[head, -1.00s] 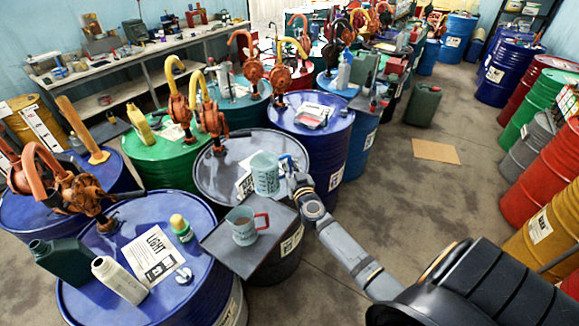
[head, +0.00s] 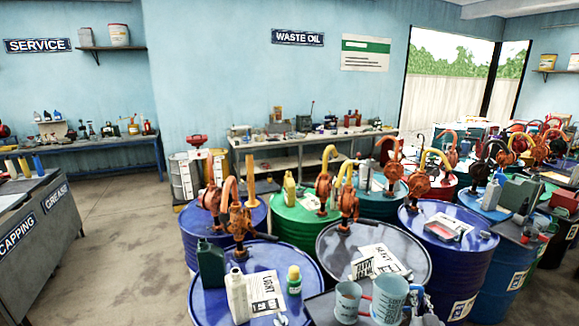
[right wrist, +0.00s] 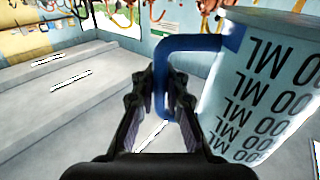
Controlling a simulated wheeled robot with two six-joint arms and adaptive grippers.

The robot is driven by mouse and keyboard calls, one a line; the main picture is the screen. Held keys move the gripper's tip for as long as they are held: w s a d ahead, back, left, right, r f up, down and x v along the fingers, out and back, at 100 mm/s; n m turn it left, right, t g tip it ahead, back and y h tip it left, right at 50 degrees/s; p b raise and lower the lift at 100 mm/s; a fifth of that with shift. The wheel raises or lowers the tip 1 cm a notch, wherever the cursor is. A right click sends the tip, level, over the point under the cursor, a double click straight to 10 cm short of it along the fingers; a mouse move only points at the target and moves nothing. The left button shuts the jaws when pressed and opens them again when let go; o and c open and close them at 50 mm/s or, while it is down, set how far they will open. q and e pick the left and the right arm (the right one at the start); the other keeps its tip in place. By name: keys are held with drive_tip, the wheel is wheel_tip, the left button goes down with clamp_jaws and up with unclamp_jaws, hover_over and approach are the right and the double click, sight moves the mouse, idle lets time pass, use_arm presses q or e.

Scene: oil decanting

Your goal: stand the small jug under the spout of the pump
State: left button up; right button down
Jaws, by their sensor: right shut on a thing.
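A pale jug with ML markings (head: 387,301) and a blue handle (right wrist: 188,44) is held upright at the lower edge of the head view. My right gripper (right wrist: 168,92) is shut on that handle; in the head view it shows beside the jug, partly cut off. A second pale jug (head: 347,302) with a red handle stands to its left on a grey tray (head: 318,310). Several orange pumps stand on drums. One pump with a yellow spout (head: 347,203) rises from the dark-topped drum (head: 335,243) behind the jugs. My left gripper is not in view.
Open floor (head: 110,220) lies to the left.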

sight(385, 324)
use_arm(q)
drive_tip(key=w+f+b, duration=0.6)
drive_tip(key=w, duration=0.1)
use_arm(e)
drive_tip(key=a+f+y, duration=0.1)
drive_tip(key=a+f, duration=0.1)
drive_tip(key=a, duration=0.1)
drive_tip(key=s+a+f+n+y, duration=0.1)
drive_tip(key=a+f, duration=0.5)
drive_tip(key=shift+s+f+n+y, duration=0.15)
drive_tip(key=shift+s+n+y, duration=0.15)
drive_tip(key=shift+s+y, duration=0.1)
use_arm(q)
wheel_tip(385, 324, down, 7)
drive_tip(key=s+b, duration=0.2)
drive_tip(key=b, duration=0.4)
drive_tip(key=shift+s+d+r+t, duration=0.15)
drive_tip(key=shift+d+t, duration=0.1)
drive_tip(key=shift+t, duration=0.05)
use_arm(e)
drive_tip(key=s+a+f+n+y, duration=0.1)
drive_tip(key=s+a+f, duration=0.3)
drive_tip(key=a, duration=0.5)
drive_tip(key=shift+s+n+t+y, duration=0.3)
drive_tip(key=shift+s+y, duration=0.3)
drive_tip(key=shift+s, duration=0.45)
